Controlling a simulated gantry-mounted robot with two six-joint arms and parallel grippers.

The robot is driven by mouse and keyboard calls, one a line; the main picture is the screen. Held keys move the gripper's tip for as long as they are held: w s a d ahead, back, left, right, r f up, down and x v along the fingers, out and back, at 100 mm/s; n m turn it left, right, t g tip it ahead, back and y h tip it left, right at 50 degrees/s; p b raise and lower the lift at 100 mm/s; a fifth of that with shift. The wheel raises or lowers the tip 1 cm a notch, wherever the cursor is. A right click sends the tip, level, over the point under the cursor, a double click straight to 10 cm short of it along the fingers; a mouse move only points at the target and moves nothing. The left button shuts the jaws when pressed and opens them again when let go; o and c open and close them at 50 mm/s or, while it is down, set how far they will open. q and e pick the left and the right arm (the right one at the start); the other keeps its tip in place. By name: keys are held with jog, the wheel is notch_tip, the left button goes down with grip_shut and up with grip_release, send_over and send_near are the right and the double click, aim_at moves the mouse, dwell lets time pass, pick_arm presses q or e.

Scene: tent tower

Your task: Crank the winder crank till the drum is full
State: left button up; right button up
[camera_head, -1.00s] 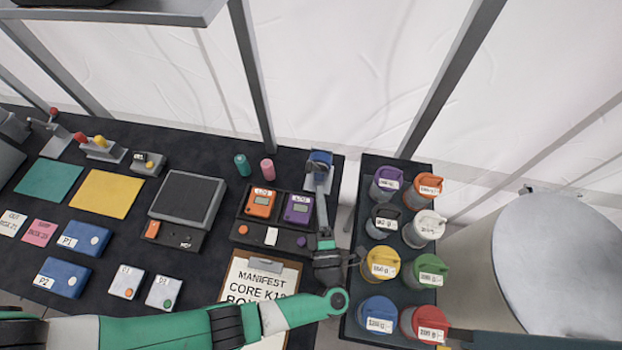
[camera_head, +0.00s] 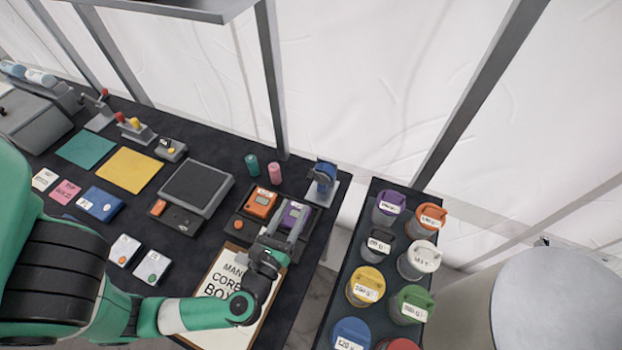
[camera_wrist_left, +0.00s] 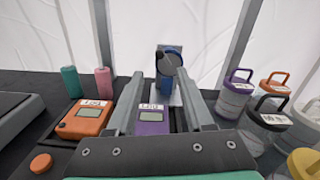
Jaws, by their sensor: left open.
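The winder (camera_head: 325,177) is a small blue device on a light plate at the table's right edge. It also shows in the left wrist view (camera_wrist_left: 168,62), upright with a dark round part on its face. I cannot clearly make out the crank or how full the drum is. My left gripper (camera_head: 286,222) is open and empty, short of the winder and above the purple device (camera_head: 293,214). In the left wrist view the winder stands beyond and between the two fingers of my left gripper (camera_wrist_left: 166,84). My right gripper is not in view.
An orange device (camera_head: 262,203) sits beside the purple one. Teal (camera_head: 252,165) and pink (camera_head: 274,173) cylinders stand behind. A clipboard (camera_head: 215,290) lies under my forearm. Several lidded jars, including a yellow one (camera_head: 365,285), fill a separate stand to the right, across a gap.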

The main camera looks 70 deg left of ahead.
aim_at(309, 177)
pick_arm(q)
jog(key=x, duration=1)
jog(key=shift+w+a, duration=0.2)
jog(key=shift+w, duration=0.05)
jog(key=shift+c, duration=0.2)
grip_shut()
